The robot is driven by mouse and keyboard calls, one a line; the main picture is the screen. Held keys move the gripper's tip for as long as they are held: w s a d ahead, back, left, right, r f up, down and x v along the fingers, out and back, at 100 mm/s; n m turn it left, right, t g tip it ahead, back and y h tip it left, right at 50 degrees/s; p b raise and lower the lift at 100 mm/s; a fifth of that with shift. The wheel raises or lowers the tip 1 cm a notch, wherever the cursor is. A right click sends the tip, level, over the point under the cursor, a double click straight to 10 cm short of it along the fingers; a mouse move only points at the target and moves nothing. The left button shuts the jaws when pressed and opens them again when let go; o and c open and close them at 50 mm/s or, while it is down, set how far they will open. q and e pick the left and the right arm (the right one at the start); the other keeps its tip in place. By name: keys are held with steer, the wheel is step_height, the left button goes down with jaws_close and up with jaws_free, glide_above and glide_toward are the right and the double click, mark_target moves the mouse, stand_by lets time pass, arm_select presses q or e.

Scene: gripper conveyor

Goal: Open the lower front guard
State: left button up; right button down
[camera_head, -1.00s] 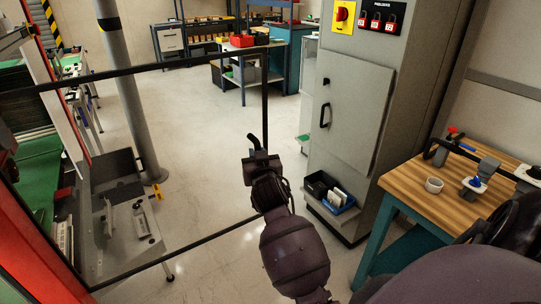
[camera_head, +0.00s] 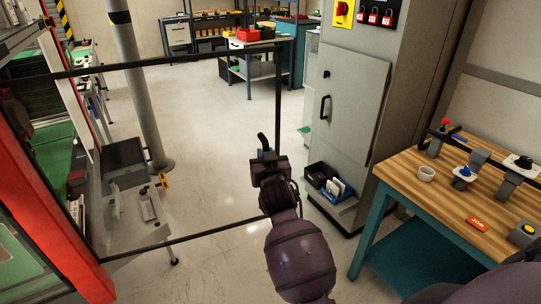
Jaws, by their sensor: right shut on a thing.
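The lower front guard is a clear panel in a thin black frame (camera_head: 279,95). It stands swung out from the red machine frame (camera_head: 50,190) at the left, and the floor shows through it. Its dark handle (camera_head: 262,141) is at the free right-hand edge, partly hidden by the gripper. My right gripper (camera_head: 267,163) is at this edge, shut on the handle. My left gripper is not in view.
A grey cabinet (camera_head: 350,110) stands right of the guard, with a blue bin (camera_head: 336,190) at its foot. A wood-topped bench (camera_head: 445,200) with fixtures is at the right. A grey post (camera_head: 140,90) stands behind the guard. Floor between is clear.

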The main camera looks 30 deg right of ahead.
stand_by(0.3)
steer(key=c, duration=1.1)
jaws_free()
steer(key=shift+s, duration=0.2)
